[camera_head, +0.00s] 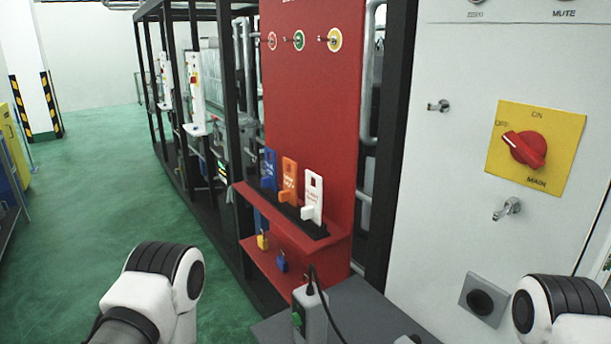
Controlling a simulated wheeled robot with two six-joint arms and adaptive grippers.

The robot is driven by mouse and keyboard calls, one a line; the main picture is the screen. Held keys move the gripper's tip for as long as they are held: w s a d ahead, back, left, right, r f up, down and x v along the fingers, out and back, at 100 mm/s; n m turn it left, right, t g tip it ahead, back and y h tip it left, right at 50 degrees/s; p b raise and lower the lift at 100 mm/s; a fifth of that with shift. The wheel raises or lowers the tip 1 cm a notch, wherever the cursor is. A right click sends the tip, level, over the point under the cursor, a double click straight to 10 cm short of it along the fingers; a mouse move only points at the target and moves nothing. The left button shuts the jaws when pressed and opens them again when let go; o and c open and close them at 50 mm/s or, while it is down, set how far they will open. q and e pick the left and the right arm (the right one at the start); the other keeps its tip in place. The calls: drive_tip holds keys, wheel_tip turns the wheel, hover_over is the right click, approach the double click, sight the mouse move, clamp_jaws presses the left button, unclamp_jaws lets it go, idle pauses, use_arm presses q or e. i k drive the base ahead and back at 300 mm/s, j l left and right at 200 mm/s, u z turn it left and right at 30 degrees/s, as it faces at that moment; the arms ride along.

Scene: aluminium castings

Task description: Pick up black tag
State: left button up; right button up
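I see no black tag in the head view. Three upright tags stand in a row in a black slotted holder (279,209) on the upper ledge of a red board (312,110): a blue tag (268,166), an orange tag (289,178) and a white tag (313,192). Each has a hook-like part at its front. Parts of my two arms show at the bottom left and bottom right, but neither gripper is in view.
A yellow padlock (263,241) and a blue padlock (281,263) hang at the lower red shelf (262,262). A grey box (309,315) with a cable stands by a grey surface (365,312). A white cabinet with a red switch (525,148) fills the right. Green floor is clear at left.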

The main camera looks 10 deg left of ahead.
sight(254, 169)
drive_tip(key=i+j+u, duration=0.45)
drive_tip(key=i+j+z, duration=0.15)
drive_tip(key=j+z, duration=0.8)
drive_tip(key=j, duration=0.2)
drive_tip(key=j+z, duration=0.45)
drive_tip(key=j, duration=0.15)
